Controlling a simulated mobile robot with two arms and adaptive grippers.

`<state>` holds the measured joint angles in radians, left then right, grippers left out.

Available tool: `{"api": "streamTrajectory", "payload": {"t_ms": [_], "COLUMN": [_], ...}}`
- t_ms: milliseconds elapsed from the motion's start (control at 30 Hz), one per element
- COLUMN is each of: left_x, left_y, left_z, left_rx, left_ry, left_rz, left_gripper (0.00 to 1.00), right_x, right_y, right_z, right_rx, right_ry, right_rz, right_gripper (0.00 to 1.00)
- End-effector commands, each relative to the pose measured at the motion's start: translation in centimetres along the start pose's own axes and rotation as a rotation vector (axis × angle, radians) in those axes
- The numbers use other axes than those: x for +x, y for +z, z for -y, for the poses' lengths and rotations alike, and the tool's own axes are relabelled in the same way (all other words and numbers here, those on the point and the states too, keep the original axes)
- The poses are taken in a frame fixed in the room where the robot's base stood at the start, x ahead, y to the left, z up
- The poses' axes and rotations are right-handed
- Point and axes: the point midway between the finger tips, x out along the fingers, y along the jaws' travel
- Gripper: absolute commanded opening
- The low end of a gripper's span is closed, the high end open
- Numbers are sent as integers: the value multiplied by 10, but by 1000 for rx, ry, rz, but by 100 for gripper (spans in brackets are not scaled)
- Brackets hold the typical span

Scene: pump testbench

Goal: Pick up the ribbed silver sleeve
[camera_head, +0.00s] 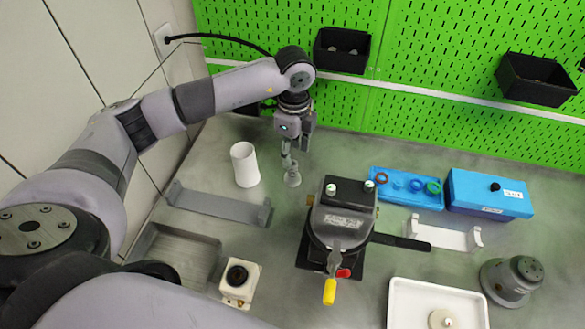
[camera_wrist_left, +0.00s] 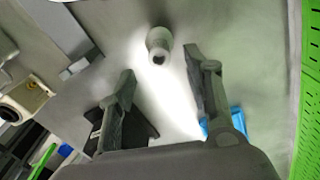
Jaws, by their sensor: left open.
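The silver sleeve (camera_head: 293,178) stands upright on the grey bench, to the right of a white cup. Its ribs are too small to make out. My left gripper (camera_head: 289,156) points down just above and behind it, and its fingers hide part of its top. In the left wrist view the sleeve (camera_wrist_left: 158,42) shows its dark opening, ahead of and roughly between the fingertips. The left gripper (camera_wrist_left: 160,64) is open, with nothing between its fingers. My right gripper is in neither view.
A white cup (camera_head: 245,165) stands left of the sleeve. A grey bracket (camera_head: 218,205) lies in front. A dark vise-like fixture (camera_head: 340,222) stands to the right. Blue boxes (camera_head: 490,194) sit further right. A green pegboard (camera_head: 440,60) with black bins rises behind.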

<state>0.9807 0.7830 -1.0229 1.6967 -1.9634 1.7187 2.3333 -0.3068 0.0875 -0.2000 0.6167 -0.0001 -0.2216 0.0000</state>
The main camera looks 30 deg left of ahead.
Motion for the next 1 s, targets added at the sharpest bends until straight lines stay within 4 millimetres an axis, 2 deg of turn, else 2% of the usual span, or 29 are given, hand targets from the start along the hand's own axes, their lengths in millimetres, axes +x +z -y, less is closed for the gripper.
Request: {"api": "streamTrajectory", "payload": {"t_ms": [100, 200, 333, 433, 600, 867, 1000], "left_x": [12, 18, 28, 43, 66, 70, 70], "left_y": [0, 0, 1, 3, 3, 3, 3], "left_z": [0, 0, -1, -2, -1, -1, -1], "left_rx": [1, 1, 1, 0, 1, 1, 1], "left_ry": [1, 0, 3, 4, 0, -1, -1], "left_rz": [0, -1, 1, 1, 0, 0, 0], "left_gripper": [46, 46, 46, 46, 46, 46, 38], "right_x": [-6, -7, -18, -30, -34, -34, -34], "right_y": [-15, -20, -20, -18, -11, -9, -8], "right_z": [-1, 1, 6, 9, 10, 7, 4], "right_rx": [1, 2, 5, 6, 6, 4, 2], "right_ry": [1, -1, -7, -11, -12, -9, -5], "right_rz": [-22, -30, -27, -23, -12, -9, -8], "right_gripper": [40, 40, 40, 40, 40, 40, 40]}}
